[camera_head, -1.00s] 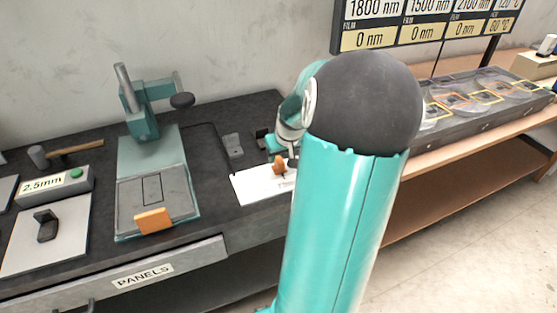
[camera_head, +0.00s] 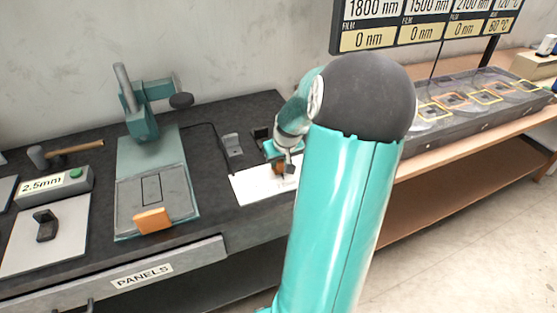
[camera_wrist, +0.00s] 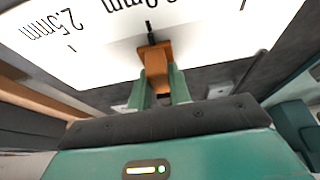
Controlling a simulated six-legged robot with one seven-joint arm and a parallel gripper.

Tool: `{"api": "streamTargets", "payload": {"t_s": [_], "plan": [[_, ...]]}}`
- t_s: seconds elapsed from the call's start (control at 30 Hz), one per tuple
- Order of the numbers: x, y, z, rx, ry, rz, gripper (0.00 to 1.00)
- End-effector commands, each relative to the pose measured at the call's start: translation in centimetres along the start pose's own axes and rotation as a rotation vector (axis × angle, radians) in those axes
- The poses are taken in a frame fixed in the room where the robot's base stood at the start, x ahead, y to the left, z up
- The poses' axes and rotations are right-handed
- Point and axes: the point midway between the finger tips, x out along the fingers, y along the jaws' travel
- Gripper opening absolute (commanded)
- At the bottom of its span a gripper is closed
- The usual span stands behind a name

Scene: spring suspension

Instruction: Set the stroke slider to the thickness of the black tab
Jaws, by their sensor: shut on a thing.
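My gripper (camera_head: 284,160) is shut on the orange slider knob (camera_head: 278,168). In the wrist view its two green fingers (camera_wrist: 162,90) flank the knob (camera_wrist: 155,62). A white scale plate (camera_head: 252,188) lies under it; in the wrist view the plate (camera_wrist: 95,60) appears upside down. A black pointer (camera_wrist: 151,32) extends from the knob by a label ending in "mm" whose first digit is unclear. The "2.5mm" mark lies to the pointer's left. A black tab-like piece (camera_head: 46,226) stands on a white panel (camera_head: 70,235) at the far left.
A grey box (camera_head: 62,185) with a green button displays "2.5mm". A green press (camera_head: 150,150) with an orange front block stands left of the scale. A hammer (camera_head: 70,150) lies behind the box. A tray (camera_head: 480,100) is at the right.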

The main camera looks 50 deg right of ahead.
Motion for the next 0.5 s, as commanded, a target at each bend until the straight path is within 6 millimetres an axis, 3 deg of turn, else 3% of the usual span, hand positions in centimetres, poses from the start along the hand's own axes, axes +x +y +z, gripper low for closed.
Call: {"api": "streamTargets", "payload": {"t_s": [0.3,0.5], "plan": [[0.0,6.6,-0.1,0.006,0.003,0.002,0.0],[0.0,9.2,-0.1,0.002,0.003,0.002,0.0]]}}
